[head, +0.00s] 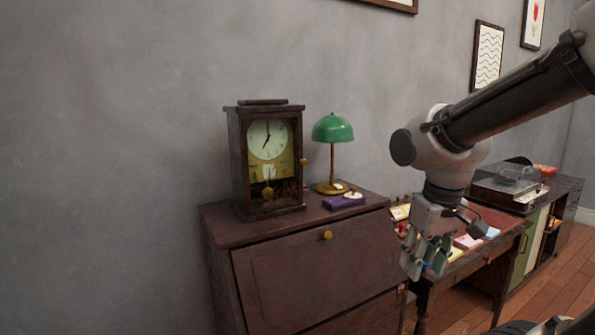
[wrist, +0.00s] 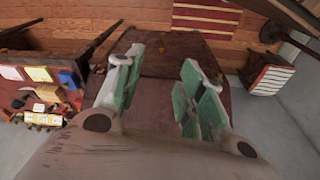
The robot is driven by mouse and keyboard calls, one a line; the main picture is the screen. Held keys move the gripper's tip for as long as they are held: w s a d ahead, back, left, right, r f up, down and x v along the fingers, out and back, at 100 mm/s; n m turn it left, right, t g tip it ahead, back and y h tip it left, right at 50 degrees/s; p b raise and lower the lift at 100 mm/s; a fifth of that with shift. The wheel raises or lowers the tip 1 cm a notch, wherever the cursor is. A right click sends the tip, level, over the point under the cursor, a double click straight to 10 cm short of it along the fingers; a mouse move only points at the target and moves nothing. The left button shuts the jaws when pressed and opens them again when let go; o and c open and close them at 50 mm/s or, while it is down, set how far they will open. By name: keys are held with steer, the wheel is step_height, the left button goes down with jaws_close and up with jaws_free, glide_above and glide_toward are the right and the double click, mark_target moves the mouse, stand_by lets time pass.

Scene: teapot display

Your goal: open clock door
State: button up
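A dark wooden clock (head: 266,158) stands upright on top of a brown secretary cabinet (head: 232,229), left of centre in the head view. Its glazed front door (head: 282,187) appears shut, with the pale dial and a brass pendulum behind it. A small brass knob (head: 304,162) sticks out at the door's right edge. My gripper (head: 421,262) hangs pointing down to the right of the cabinet, well apart from the clock. In the wrist view my gripper (wrist: 155,95) has its green-padded fingers spread with nothing between them. The clock is not seen in the wrist view.
A green lamp (head: 333,130) and a purple box (head: 344,202) stand right of the clock on the cabinet top. A desk (head: 506,236) with books lies behind my gripper. A record player (head: 510,178) sits farther right. The wall left of the clock is bare.

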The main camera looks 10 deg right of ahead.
steer(key=w+a+f+n+t, duration=0.1)
steer(key=w+a+f+t, duration=0.15)
steer(key=w, duration=0.65)
steer(key=w+a+f+t, duration=0.1)
steer(key=w+f, duration=0.2)
steer(key=w, duration=0.6)
steer(key=n+t+y, duration=0.2)
steer(key=t+y, duration=0.4)
steer(key=t, duration=0.6)
glide_toward(306, 162)
steer(key=w, duration=0.2)
steer(key=x, duration=0.7)
steer(key=shift+a, duration=0.4)
jaws_close()
